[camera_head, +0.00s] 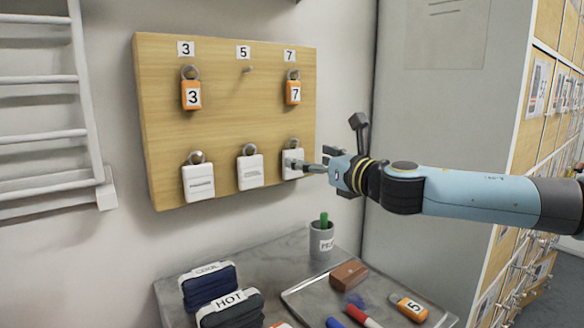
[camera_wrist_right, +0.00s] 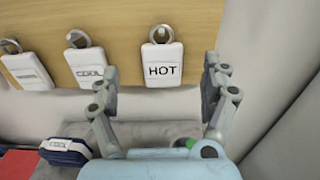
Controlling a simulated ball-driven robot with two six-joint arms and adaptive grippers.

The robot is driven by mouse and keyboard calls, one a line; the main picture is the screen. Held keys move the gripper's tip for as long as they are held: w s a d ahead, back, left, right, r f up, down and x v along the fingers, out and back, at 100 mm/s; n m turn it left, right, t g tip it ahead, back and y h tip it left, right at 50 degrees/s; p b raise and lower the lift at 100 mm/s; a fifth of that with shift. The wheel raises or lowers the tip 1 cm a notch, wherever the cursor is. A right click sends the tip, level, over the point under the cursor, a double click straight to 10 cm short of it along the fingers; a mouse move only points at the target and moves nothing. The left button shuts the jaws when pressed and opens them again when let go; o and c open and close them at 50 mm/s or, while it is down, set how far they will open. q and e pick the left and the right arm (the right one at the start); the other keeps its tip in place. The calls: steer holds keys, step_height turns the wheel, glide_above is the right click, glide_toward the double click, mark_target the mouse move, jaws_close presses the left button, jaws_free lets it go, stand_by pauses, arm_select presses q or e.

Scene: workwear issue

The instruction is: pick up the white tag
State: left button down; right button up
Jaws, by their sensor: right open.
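Three white tags hang by rings from pegs on the lower row of a wooden board (camera_head: 225,125). The right-hand white tag (camera_head: 289,168) reads HOT in the right wrist view (camera_wrist_right: 162,78). The middle white tag (camera_head: 250,173) reads COOL in the right wrist view (camera_wrist_right: 88,70). The left white tag (camera_head: 198,184) has print too small to read. My right gripper (camera_head: 318,160) is open at the right-hand tag. In the right wrist view its fingers (camera_wrist_right: 160,92) stand apart, one each side of the HOT tag's lower part. My left gripper is not in view.
Orange tags 3 (camera_head: 192,96) and 7 (camera_head: 293,92) hang above; peg 5 (camera_head: 247,69) is bare. Below, a grey table holds COOL (camera_head: 208,285) and HOT (camera_head: 230,310) bundles, a cup (camera_head: 321,241) and a tray (camera_head: 300,294) with orange tag 5 (camera_head: 408,307).

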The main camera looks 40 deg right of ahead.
mark_target(296, 154)
steer(key=shift+w, duration=0.15)
steer(key=w+p, duration=0.1)
steer(key=w, duration=0.1)
steer(key=w+d+p, duration=0.1)
steer(key=w, duration=0.1)
steer(key=shift+w, duration=0.3)
steer(key=shift+w+a+f, duration=0.1)
steer(key=shift+f, duration=0.05)
steer(key=shift+c, duration=0.4)
steer(key=c, duration=1)
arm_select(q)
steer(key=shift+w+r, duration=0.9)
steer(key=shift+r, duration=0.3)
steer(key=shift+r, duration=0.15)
